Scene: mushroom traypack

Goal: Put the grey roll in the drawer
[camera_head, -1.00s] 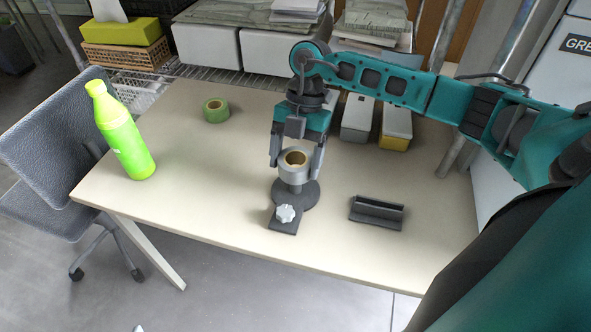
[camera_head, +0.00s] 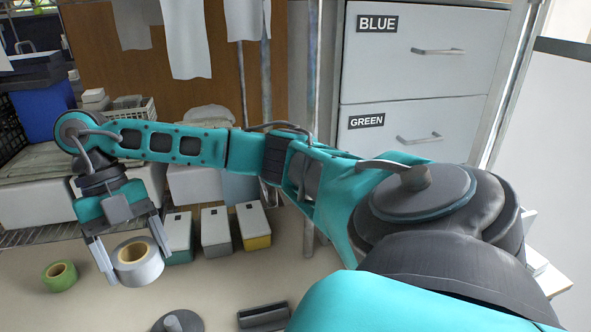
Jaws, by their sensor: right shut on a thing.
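The grey roll (camera_head: 145,272), a ring with a brown core, is held between the two fingers of my right gripper (camera_head: 138,266) in the head view. The gripper points down and is shut on the roll, which appears to be off the dark stand (camera_head: 178,322) at the bottom edge. Two white drawers are at the upper right: one labelled BLUE (camera_head: 455,75) and one labelled GREEN (camera_head: 375,148) below it. Both look closed and have metal handles. My right arm hides the area below the GREEN drawer. My left gripper is not in view.
A green tape roll (camera_head: 59,277) lies on the table (camera_head: 60,315) at left. Several small bins (camera_head: 215,232) stand behind the gripper. A dark holder (camera_head: 263,315) is at the bottom. A metal post (camera_head: 312,120) stands left of the drawers.

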